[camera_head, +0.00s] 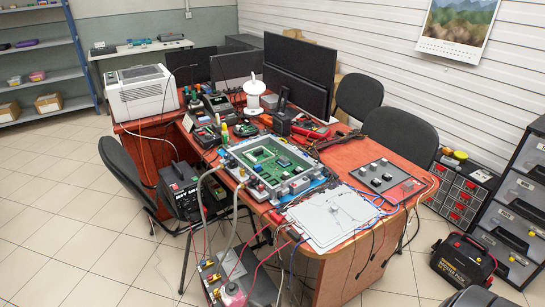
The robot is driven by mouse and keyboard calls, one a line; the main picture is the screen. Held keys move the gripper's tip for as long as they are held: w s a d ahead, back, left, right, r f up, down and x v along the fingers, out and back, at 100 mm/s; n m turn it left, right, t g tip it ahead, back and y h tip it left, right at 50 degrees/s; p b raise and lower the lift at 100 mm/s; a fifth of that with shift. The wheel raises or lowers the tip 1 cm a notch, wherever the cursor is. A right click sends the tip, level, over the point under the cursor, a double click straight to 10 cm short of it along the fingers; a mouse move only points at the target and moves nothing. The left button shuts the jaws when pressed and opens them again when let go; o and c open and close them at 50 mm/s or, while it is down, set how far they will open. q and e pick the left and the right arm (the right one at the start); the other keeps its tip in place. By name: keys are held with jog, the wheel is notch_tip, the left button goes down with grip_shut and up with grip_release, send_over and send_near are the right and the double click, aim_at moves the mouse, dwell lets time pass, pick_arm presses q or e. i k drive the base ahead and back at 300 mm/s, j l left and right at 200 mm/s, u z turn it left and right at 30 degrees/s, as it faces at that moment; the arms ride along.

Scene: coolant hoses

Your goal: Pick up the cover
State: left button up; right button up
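The cover looks to be the flat light grey panel (310,222) at the front right of the red-brown table. It has a small raised knob near its middle and lies flat. Behind and left of it is an open grey housing (306,185) with a green circuit board (262,155) inside. Pale hoses (202,190) run from the housing's near left side down toward the floor. I cannot make out either gripper in the head view.
A grey control panel (387,180) sits right of the cover. Cables hang over the table's front edge. Monitors (300,62) stand at the back. Chairs (402,134), a black power unit (462,262) and a drawer cabinet (515,215) surround the table. The tiled floor at left is clear.

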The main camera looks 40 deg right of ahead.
aim_at(319, 224)
jog(key=z, duration=1.6)
